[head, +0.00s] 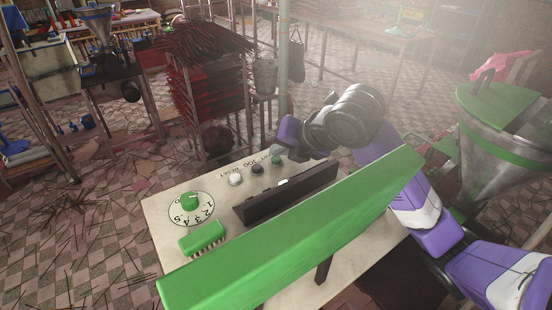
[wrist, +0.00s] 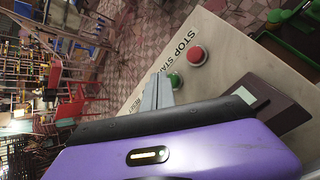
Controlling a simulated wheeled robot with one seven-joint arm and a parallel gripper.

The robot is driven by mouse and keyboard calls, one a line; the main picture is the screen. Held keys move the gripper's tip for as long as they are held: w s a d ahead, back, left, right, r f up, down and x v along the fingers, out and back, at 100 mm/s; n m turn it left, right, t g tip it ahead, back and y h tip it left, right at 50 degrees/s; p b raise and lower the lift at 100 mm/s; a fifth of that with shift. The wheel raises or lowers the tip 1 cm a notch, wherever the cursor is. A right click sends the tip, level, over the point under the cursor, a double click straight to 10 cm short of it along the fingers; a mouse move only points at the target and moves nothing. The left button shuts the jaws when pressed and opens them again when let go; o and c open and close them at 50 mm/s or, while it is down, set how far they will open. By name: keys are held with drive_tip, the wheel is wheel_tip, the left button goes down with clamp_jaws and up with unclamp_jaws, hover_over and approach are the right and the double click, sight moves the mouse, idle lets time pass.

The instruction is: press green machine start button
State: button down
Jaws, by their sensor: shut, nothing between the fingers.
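The green machine's pale control panel (head: 160,212) carries a row of buttons. The green start button (head: 277,160) is at the far right end of the visible row in the head view. In the wrist view the green start button (wrist: 174,80) sits between my fingertips and the red stop button (wrist: 197,55), with STOP and START lettering beside them. My gripper (head: 297,155) is shut and empty, right beside the green button. In the wrist view my gripper's grey fingertips (wrist: 160,78) overlap the green button's edge. I cannot tell whether they touch it.
A numbered dial with a green knob (head: 190,201) is farther left. A long green beam (head: 300,232) and a dark raised bar (head: 285,194) border the panel's near side.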

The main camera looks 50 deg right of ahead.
sight(279, 158)
drive_tip(key=shift+s+a+f+b, duration=0.15)
drive_tip(key=shift+f+b, duration=0.2)
drive_tip(key=shift+f, duration=0.2)
drive_tip(key=shift+w+a+f+b, duration=0.15)
drive_tip(key=shift+f+b, duration=0.2)
drive_tip(key=shift+f, duration=0.2)
idle(0.5)
drive_tip(key=shift+r, duration=0.1)
drive_tip(key=shift+a, duration=0.25)
drive_tip(key=shift+r, duration=0.1)
drive_tip(key=shift+d+r, duration=0.15)
drive_tip(key=shift+r, duration=0.45)
drive_tip(key=shift+w+d+r+p, duration=0.25)
drive_tip(key=shift+d+r+p, duration=0.25)
drive_tip(key=shift+d, duration=0.05)
drive_tip(key=shift+w+d+r+p, duration=0.25)
drive_tip(key=shift+d+r+p, duration=0.25)
drive_tip(key=shift+d, duration=0.05)
drive_tip(key=shift+r+p, duration=0.5)
drive_tip(key=shift+r, duration=0.4)
drive_tip(key=shift+a+r, duration=0.15)
